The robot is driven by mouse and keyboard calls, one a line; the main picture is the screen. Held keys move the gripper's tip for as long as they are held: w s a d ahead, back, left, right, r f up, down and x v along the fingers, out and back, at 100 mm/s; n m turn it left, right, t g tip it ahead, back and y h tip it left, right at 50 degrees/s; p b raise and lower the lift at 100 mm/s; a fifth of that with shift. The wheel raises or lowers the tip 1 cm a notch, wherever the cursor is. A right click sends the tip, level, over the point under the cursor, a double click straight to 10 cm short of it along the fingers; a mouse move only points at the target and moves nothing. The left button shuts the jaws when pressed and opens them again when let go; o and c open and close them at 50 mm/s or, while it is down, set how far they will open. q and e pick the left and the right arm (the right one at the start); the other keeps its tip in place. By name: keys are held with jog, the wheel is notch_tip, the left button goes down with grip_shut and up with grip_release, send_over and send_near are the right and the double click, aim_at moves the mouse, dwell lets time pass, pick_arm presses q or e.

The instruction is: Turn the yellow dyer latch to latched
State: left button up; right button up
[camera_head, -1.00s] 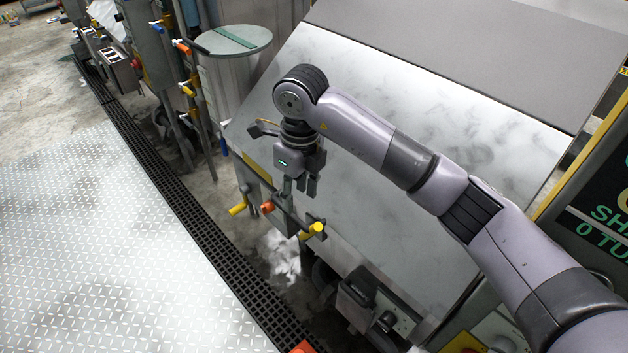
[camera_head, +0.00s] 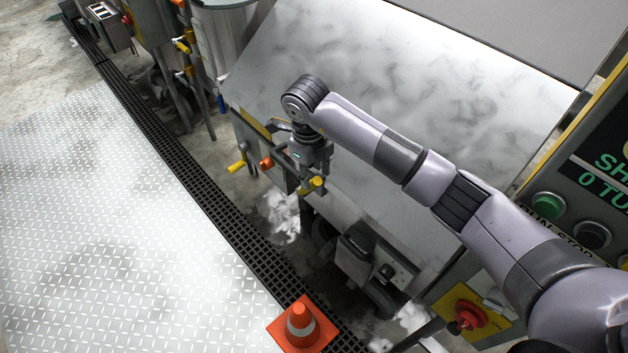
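The front of the grey dyer carries a latch bar with an orange knob (camera_head: 266,163) and a yellow-ended handle (camera_head: 313,183) at its right. A second yellow handle (camera_head: 237,166) sticks out further left. I cannot tell from this view which part sets the latch position. My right gripper (camera_head: 313,173) points down just above the bar's right half, close to the right yellow handle. Its fingers look apart, with no clear grip on anything; contact with the bar is partly hidden. My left gripper is not in view.
An orange traffic cone (camera_head: 301,325) stands at the lower middle near the black floor grating (camera_head: 195,195). The dyer's large pale sloping panel (camera_head: 400,90) lies behind my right arm. A control panel (camera_head: 585,205) with buttons is at right. The metal plate floor (camera_head: 110,230) at left is clear.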

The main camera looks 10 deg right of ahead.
jog(key=shift+w+f+b, duration=0.15)
jog(key=shift+f+b, duration=0.05)
jog(key=shift+f, duration=0.5)
jog(key=shift+w+f+b, duration=0.1)
jog(key=shift+f+b, duration=0.1)
jog(key=shift+f, duration=0.45)
jog(key=shift+d, duration=0.1)
jog(key=shift+s+r, duration=0.1)
jog(key=shift+r, duration=0.05)
jog(key=shift+c, duration=0.5)
grip_shut()
